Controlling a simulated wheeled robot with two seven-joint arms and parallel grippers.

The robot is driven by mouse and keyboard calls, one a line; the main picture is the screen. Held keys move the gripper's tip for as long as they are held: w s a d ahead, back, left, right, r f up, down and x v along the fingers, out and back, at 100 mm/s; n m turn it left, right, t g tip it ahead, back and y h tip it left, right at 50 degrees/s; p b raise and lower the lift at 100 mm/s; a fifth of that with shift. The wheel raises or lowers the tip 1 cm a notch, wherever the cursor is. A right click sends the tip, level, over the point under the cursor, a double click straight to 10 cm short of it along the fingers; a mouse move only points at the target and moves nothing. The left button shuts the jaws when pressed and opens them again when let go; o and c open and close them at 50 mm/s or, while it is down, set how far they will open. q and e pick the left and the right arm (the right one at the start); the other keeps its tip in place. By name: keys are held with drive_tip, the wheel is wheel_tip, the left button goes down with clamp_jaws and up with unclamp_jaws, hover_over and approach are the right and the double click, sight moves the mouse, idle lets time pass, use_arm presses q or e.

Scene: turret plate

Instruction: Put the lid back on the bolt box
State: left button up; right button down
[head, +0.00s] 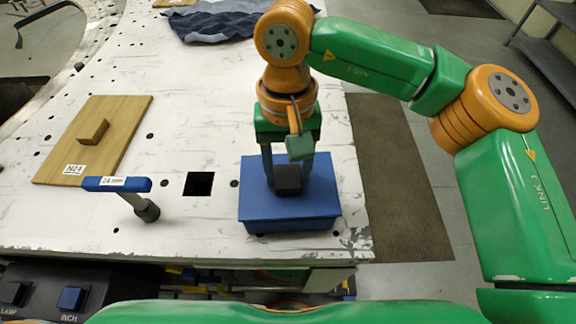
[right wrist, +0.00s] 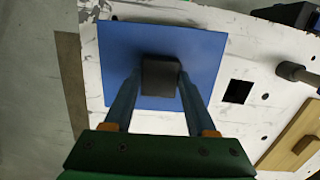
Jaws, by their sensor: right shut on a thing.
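The blue lid (head: 255,182) lies flat over the blue bolt box (head: 290,225) near the front right of the white plate. Its edges look roughly in line with the box, but I cannot tell whether it is fully seated. My right gripper (head: 288,176) points straight down and is shut on the lid's black knob (head: 289,186). In the right wrist view the fingers (right wrist: 160,78) stand on both sides of the knob (right wrist: 160,76), with the lid (right wrist: 205,50) below. The inside of the box is hidden. My left gripper is not in view.
A square hole (head: 198,184) opens left of the box. A blue-handled tool (head: 117,184) stands left of that, near a wooden board (head: 115,125) with a block handle. A dark blue cloth (head: 215,22) lies at the back. The plate's edge is close right of the box.

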drive_tip(key=shift+f+b, duration=0.55)
idle(0.7)
drive_tip(key=shift+c, duration=0.6)
unclamp_jaws()
drive_tip(key=shift+r, duration=0.1)
